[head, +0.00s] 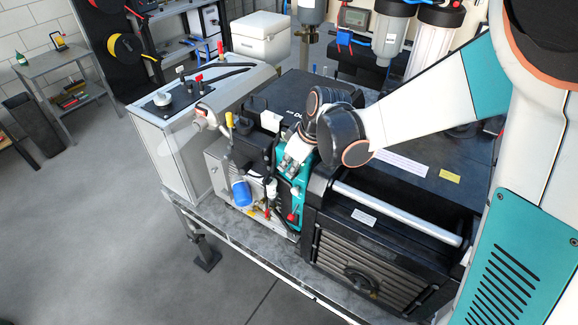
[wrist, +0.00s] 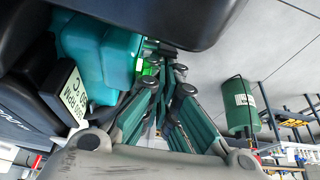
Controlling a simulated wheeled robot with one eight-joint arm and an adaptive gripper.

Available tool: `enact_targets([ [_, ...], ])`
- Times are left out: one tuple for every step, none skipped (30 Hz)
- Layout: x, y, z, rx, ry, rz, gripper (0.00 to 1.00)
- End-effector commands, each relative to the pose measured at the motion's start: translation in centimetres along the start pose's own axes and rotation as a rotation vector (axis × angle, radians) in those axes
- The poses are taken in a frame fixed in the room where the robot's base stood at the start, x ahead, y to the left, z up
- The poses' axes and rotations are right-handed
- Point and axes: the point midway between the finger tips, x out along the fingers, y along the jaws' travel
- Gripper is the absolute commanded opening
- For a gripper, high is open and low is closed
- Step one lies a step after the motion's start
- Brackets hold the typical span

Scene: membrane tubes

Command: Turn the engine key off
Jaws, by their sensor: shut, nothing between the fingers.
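The engine (head: 290,188) is a teal and black unit on the bench, in the middle of the head view. Its teal body (wrist: 105,50) fills the upper left of the wrist view. My gripper (wrist: 170,70) has its fingers together, with nothing seen between them. The fingertips are close beside the teal body and a small bright green patch (wrist: 150,68); I cannot tell whether they touch. In the head view my wrist hangs over the engine and hides part of it. I cannot make out the engine key in either view.
A black slatted box (head: 370,268) stands right of the engine. A grey cabinet (head: 160,150) with knobs and red-handled valves stands left. A blue filter (head: 241,193) sits on the engine's front. Clear filter housings (head: 435,50) hang behind. The floor at front left is free.

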Motion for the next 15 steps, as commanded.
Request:
enact_targets([
  [0.2, -0.1, 0.1, -0.001, -0.028, -0.002, 0.00],
  [0.2, -0.1, 0.0, -0.002, -0.045, -0.001, 0.00],
  [0.3, -0.1, 0.0, -0.002, -0.069, -0.002, 0.00],
  [0.4, -0.1, 0.0, -0.002, -0.091, -0.001, 0.00],
  [0.5, -0.1, -0.1, -0.002, -0.112, -0.001, 0.00],
  [0.6, -0.1, -0.2, -0.003, -0.144, -0.002, 0.00],
  [0.7, -0.1, -0.2, -0.002, -0.171, -0.001, 0.00],
  [0.8, -0.1, -0.2, -0.002, -0.197, -0.001, 0.00],
  [0.9, -0.1, -0.3, -0.002, -0.233, -0.001, 0.00],
  [1.0, -0.1, -0.3, -0.002, -0.260, -0.001, 0.00],
  [1.1, -0.1, -0.3, -0.002, -0.285, -0.001, 0.00],
  [1.2, 0.0, -0.3, -0.001, -0.320, 0.000, 0.00],
  [1.3, -0.1, -0.3, -0.001, -0.345, -0.001, 0.00],
  [1.3, -0.1, -0.4, -0.002, -0.369, 0.000, 0.00],
  [1.4, 0.0, -0.4, -0.001, -0.400, 0.000, 0.00],
])
